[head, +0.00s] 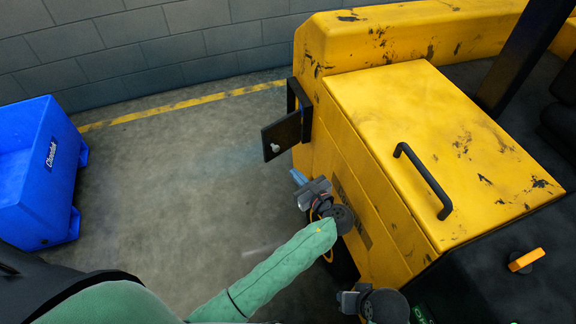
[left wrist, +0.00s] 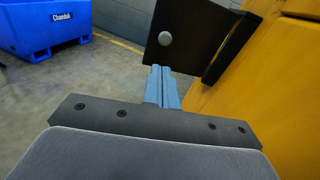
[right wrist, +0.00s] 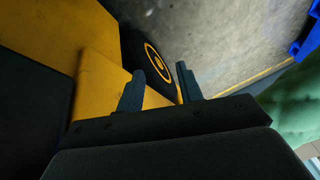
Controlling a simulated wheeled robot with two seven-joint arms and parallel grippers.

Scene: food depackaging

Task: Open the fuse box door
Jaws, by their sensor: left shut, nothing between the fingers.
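The fuse box door (head: 282,136) is a dark panel with a round light knob, on the left side of the yellow vehicle. It stands swung out from a dark frame (head: 297,97). In the left wrist view the door (left wrist: 190,50) is just ahead, with its knob (left wrist: 165,38) facing me. My left gripper (head: 298,176) is shut and empty, just below and in front of the door; its blue fingers (left wrist: 162,86) are together, with no clear contact. My right gripper (right wrist: 163,80) is open and empty beside the vehicle's lower side, near a wheel.
The yellow vehicle (head: 345,40) fills the right side, with a black handle (head: 425,182) on its cover. A blue bin (head: 30,185) stands on the floor at the left. The grey floor between them is clear, up to the block wall (head: 130,50).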

